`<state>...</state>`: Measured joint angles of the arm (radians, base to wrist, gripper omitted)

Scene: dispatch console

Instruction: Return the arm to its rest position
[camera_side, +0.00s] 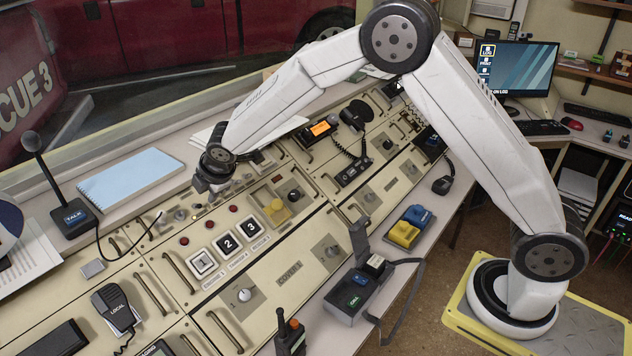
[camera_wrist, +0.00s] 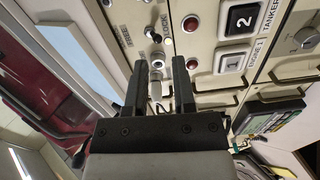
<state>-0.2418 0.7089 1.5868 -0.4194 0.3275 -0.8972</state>
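My gripper (camera_side: 204,187) hangs low over the far left part of the console (camera_side: 190,280), with my arm stretched out from its base at the right. In the wrist view my gripper (camera_wrist: 162,78) has its two dark fingers apart. A small silver knob or switch (camera_wrist: 155,62) shows between and beyond the fingertips; I cannot tell whether they touch it. Nothing is seen held.
Numbered buttons (camera_side: 227,244) and red lamps (camera_side: 233,208) lie in front of my gripper. A desk microphone (camera_side: 62,195) and a notepad (camera_side: 131,178) are at the left. A handset unit (camera_side: 354,294) stands near the front edge. A monitor (camera_side: 517,67) is at the back right.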

